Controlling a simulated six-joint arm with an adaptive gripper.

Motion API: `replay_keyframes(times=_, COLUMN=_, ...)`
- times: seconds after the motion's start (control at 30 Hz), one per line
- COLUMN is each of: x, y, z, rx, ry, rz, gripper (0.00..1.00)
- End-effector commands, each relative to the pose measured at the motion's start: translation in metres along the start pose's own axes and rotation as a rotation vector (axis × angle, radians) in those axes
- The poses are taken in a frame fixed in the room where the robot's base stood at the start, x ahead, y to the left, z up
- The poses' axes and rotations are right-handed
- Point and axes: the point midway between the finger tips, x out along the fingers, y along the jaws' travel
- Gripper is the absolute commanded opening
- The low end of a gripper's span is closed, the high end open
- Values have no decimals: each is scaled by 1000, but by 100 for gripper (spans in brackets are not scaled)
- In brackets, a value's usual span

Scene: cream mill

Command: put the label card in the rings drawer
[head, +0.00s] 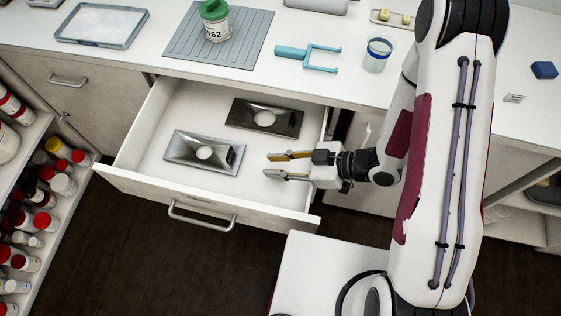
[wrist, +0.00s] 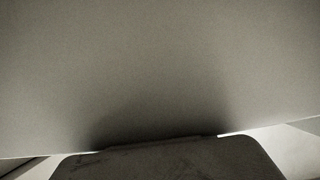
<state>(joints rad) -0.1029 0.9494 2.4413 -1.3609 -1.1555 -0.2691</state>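One plate (head: 178,151) lies near the front left and the other (head: 285,121) near the back right. My gripper (head: 267,165) is over the right part of the drawer, pointing left, with its two fingers apart and nothing visible between them. A small white card with dark marks (head: 514,98), which looks like the label card, is on the counter at the right, well away from my gripper. The wrist view shows mostly a plain grey surface, with no card visible.
The counter (head: 270,90) behind the drawer holds a grey mat (head: 185,45) with a green-lidded jar (head: 214,22), a blue fork-shaped tool (head: 310,57), a glass jar (head: 377,55) and a tray (head: 68,37). A blue block (head: 544,70) is at right. Shelves of bottles stand left.

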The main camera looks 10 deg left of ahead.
Motion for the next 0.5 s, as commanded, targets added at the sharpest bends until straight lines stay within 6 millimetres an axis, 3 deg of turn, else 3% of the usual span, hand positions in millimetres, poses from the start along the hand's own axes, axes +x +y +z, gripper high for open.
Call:
replay_keyframes(times=0.4, x=-6, y=0, z=-12, rx=-1, ry=0, rz=1, gripper=22)
replay_keyframes(times=0.5, x=-15, y=1, z=-11, rx=1, ry=0, rz=4, gripper=22)
